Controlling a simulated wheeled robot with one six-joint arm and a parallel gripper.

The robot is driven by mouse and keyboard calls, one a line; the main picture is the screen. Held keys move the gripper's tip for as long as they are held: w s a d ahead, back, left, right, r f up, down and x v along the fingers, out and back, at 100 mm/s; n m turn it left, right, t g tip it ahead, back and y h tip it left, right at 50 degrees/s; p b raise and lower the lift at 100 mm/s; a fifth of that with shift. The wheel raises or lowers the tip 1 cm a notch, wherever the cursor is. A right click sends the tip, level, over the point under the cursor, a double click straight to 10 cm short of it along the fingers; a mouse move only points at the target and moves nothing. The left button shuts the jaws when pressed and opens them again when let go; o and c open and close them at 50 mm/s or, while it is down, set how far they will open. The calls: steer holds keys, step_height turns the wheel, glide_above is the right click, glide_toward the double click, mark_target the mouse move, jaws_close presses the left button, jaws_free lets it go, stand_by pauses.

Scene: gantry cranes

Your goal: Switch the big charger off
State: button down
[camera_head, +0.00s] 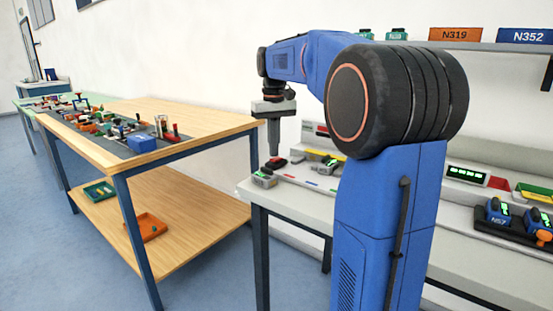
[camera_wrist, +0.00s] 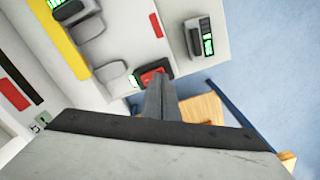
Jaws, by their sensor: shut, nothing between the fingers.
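My gripper (camera_head: 274,153) points straight down over the left end of the white bench, its fingers shut and empty. Right under its tips is a red and black switch-like part (camera_head: 275,163). In the wrist view my fingertips (camera_wrist: 155,82) overlap the edge of this red part (camera_wrist: 153,71); I cannot tell whether they touch it. Beside it, near the bench edge, is a grey device with a green display (camera_head: 264,180), also seen in the wrist view (camera_wrist: 198,38). No label shows which is the big charger.
The white bench (camera_head: 300,190) has a raised back ledge. Blue N57 devices (camera_head: 498,213) sit in a dark holder at right. A shelf (camera_head: 480,46) with N319 and N352 signs runs above. A wooden table (camera_head: 190,120) with small parts stands left, across a gap.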

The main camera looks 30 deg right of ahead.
mark_target(274, 159)
steer(key=shift+f, duration=0.6)
stand_by(0.5)
step_height(274, 159, up, 7)
stand_by(1.0)
stand_by(0.4)
steer(key=shift+t, duration=0.5)
steer(key=s+a+f, duration=0.1)
steer(key=s, duration=0.1)
steer(key=s+a, duration=0.2)
steer(key=s+a+f, duration=0.1)
steer(key=s+a, duration=0.1)
steer(key=s, duration=0.1)
steer(key=shift+a+f, duration=0.25)
steer(key=shift+f, duration=0.1)
steer(key=s+a+f+n+t, duration=0.1)
steer(key=s+a+f, duration=0.4)
steer(key=s+f, duration=0.5)
steer(key=s+a+f+n+t, duration=0.1)
steer(key=s+a+f, duration=0.4)
steer(key=s+f, duration=0.6)
steer(key=shift+s+a+f+t, duration=0.15)
steer(key=shift+s+f+t, duration=0.15)
steer(key=shift+s+t, duration=0.7)
steer(key=shift+s, duration=0.1)
